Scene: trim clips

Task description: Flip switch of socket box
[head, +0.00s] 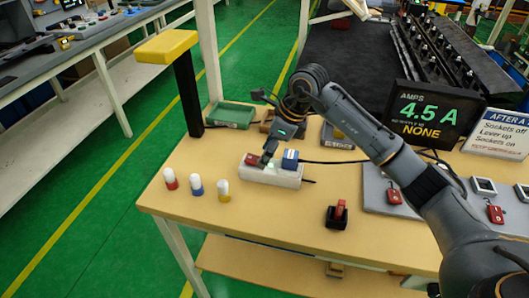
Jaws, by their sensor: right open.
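The white socket box (286,180) lies on the wooden table, with a red block (252,159) at its left end and a blue block (290,159) right of the middle. Dark cables run off from its right side. My right gripper (266,160) is open and points down at the box, between the red and blue blocks. It covers part of the box's top, so I cannot make out the switch or tell whether the fingers touch it. My left gripper is not in view.
Red, blue and yellow-banded white cylinders (196,187) stand left of the box. A black base with a red lever (339,212) is to the right. A display (427,112) reads 4.5 A and NONE, beside a sign (501,134). A green tray (230,115) sits behind.

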